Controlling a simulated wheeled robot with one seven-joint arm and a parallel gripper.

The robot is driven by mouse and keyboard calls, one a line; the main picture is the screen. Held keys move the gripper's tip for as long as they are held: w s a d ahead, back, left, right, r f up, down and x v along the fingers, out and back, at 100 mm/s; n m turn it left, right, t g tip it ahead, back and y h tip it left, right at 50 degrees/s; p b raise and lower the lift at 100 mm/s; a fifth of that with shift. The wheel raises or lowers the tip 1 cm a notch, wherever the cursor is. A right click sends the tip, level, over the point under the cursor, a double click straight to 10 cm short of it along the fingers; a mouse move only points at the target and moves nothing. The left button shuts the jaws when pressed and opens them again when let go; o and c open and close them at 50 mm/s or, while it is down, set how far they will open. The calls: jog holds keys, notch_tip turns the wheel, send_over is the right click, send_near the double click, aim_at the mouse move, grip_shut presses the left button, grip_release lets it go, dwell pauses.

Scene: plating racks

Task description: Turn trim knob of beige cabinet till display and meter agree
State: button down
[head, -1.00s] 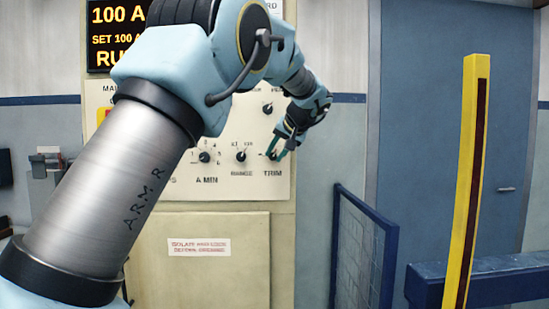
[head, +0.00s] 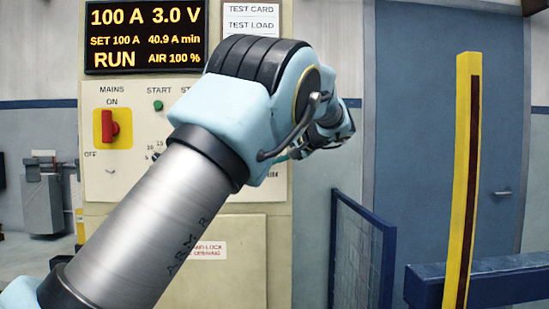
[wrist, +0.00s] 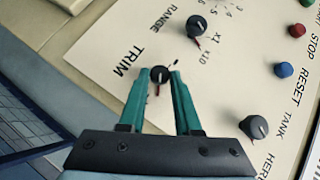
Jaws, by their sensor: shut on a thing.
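The beige cabinet (head: 240,270) stands ahead in the head view. Its display (head: 146,37) reads 100 A, 3.0 V, SET 100 A, 40.9 A min, RUN, AIR 100 %. In the wrist view, the black trim knob (wrist: 159,75) with a red pointer sits beside the TRIM label. My gripper (wrist: 160,80) has its teal fingers on either side of this knob, shut on it. In the head view my arm hides the trim knob and most of the panel. No meter face can be made out in either view.
The range knob (wrist: 196,26) and tank knob (wrist: 254,127) are near my fingers. A red mains switch (head: 110,128) is on the panel's left. A blue mesh gate (head: 362,255) and a yellow post (head: 462,180) stand at the right.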

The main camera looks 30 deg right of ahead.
dwell(0.3)
jog(key=c, duration=0.6)
grip_release()
jog(key=b+v, duration=0.3)
jog(key=v, duration=0.8)
